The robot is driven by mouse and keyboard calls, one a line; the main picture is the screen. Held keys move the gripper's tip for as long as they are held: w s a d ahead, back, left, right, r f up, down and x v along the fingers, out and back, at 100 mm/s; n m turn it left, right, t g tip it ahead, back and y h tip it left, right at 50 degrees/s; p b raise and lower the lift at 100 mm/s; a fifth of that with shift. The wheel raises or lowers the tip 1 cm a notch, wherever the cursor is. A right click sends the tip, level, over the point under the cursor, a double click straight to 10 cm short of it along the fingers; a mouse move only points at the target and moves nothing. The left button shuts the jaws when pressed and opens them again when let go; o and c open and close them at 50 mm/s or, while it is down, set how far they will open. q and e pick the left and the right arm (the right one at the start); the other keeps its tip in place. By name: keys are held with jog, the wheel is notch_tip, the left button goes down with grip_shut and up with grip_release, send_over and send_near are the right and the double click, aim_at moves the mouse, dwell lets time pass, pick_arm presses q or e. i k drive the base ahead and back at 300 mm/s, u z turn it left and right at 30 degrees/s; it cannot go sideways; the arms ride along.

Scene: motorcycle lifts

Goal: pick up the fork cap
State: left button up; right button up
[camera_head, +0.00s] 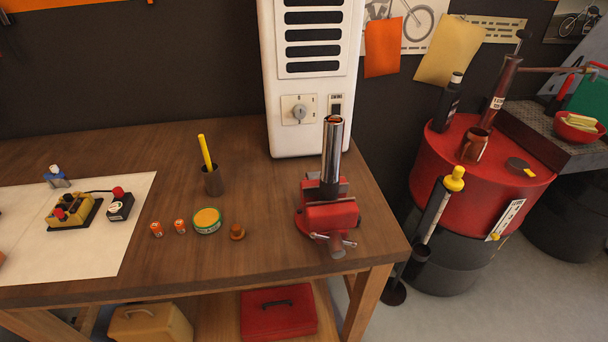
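A small orange-brown cap (237,232), which looks like the fork cap, sits on the wooden workbench (215,265) near its front edge. It stands apart from a round green-and-yellow tin (207,221) on its left and a red vise (330,214) on its right. The vise holds an upright chrome tube (332,150), with something copper-coloured showing at its top. Neither of my grippers is in view.
Two small orange cylinders (180,226) stand left of the tin, and a cup (212,181) with a yellow stick stands behind it. A white heater-like unit (311,110) stands at the back. A red drum (480,165) is right of the bench.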

aim_at(237, 234)
jog(key=u, duration=1.8)
jog(key=k, duration=1.25)
jog(key=z, duration=1.7)
jog(key=i, duration=0.55)
